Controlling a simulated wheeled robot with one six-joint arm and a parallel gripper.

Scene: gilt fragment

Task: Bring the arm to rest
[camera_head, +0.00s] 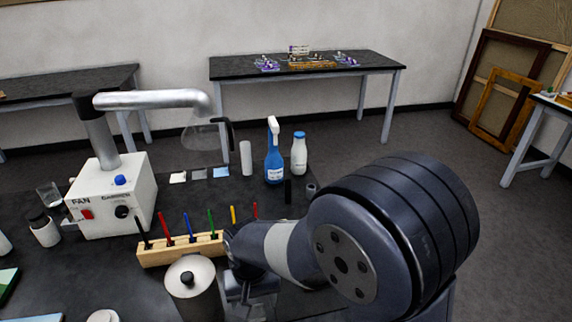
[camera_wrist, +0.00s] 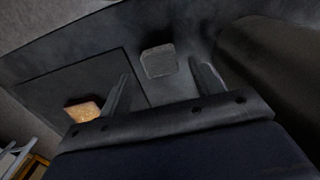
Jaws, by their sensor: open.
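My arm (camera_head: 400,225) reaches in from the right of the head view, bent low over the dark bench (camera_head: 85,265). A grey squarish block (camera_wrist: 158,61) lies on the dark surface beyond the fingertips. A golden-tan piece (camera_wrist: 84,110) lies left of the left finger, on a dark flat panel.
A wooden rack (camera_head: 180,249) of coloured tools stands beside my wrist. A white fan box (camera_head: 118,195) with a metal duct stands left. A blue spray bottle (camera_head: 274,155) and a white bottle (camera_head: 299,153) stand behind. Open floor lies before the far table (camera_head: 308,66).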

